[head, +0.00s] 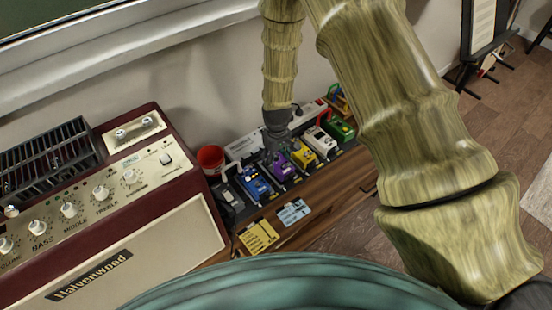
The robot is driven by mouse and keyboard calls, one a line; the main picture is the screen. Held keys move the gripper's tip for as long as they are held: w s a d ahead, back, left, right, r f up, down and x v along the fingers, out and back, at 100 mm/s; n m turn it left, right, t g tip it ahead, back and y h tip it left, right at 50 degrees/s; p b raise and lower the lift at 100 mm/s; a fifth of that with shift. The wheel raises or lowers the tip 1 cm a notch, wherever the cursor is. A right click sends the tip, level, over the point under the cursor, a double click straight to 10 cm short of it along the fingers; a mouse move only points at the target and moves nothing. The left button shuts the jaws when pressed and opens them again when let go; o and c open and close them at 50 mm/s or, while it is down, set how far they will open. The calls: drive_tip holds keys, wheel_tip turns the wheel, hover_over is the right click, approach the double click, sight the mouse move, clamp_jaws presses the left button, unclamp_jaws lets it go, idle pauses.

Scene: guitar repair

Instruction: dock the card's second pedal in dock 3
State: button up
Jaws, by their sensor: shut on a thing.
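My gripper (277,146) is dark and points down at the row of pedals, closed on the purple pedal (282,168). The gripper hides the pedal's back part, and I cannot tell whether the pedal is seated or slightly raised. A blue pedal (257,182) is left of it and a yellow pedal (304,157) right of it. A cream pedal (321,143) and a green pedal (342,129) follow to the right.
A maroon amplifier (130,245) stands close on the left. A red cup (211,159) is between it and the pedals. The wooden bench top (335,200) is bare in front of the row, right of the cards. A wall stands behind.

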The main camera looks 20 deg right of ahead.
drive_tip(key=shift+f, duration=0.5)
idle(0.3)
drive_tip(key=o, duration=1.3)
drive_tip(key=shift+o, duration=0.3)
drive_tip(key=o, duration=0.4)
drive_tip(key=shift+c, duration=0.2)
drive_tip(key=shift+r+p, duration=2.65)
drive_tip(key=shift+r, duration=1.4)
